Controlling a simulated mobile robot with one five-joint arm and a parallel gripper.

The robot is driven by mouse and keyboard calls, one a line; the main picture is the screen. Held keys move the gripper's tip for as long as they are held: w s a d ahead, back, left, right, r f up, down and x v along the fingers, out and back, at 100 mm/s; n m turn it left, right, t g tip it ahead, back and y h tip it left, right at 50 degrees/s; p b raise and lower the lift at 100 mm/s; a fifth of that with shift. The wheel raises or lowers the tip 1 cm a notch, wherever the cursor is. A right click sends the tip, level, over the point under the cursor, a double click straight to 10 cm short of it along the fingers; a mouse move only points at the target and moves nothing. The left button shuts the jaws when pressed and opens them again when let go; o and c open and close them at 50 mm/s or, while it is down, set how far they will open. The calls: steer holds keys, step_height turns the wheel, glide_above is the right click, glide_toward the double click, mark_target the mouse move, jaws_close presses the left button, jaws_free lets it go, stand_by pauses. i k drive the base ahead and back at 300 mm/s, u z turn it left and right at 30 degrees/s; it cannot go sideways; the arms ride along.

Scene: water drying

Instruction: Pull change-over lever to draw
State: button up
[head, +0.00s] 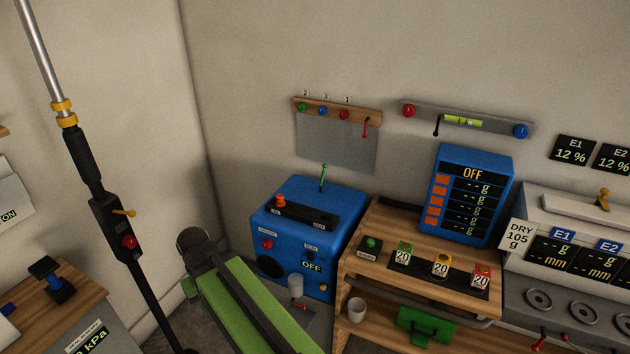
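A blue machine (337,215) stands on the floor against the wall, its display reading OFF. A black slotted plate (303,214) lies on its top, with a red-knobbed lever (280,201) at the plate's left end. A thin green-tipped lever (323,177) stands upright behind the plate. The small labels by the plate are too small to read, so I cannot tell for sure which lever is the change-over lever; the red-knobbed one looks likeliest. My gripper is not in view. A green and black arm-like part reaches up from the bottom, in front of the machine.
Right of the machine is a wooden bench (419,239) with a blue display box (470,195) and several coloured weights. A wall board (340,109) carries coloured knobs and a red lever (366,127). A tall pole (82,155) stands at left, near a counter (58,300).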

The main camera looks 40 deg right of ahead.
mark_target(324, 167)
steer(key=u, duration=0.15)
steer(key=k, duration=1.2)
steer(key=z, duration=0.75)
steer(key=i, duration=0.8)
steer(key=z, duration=0.05)
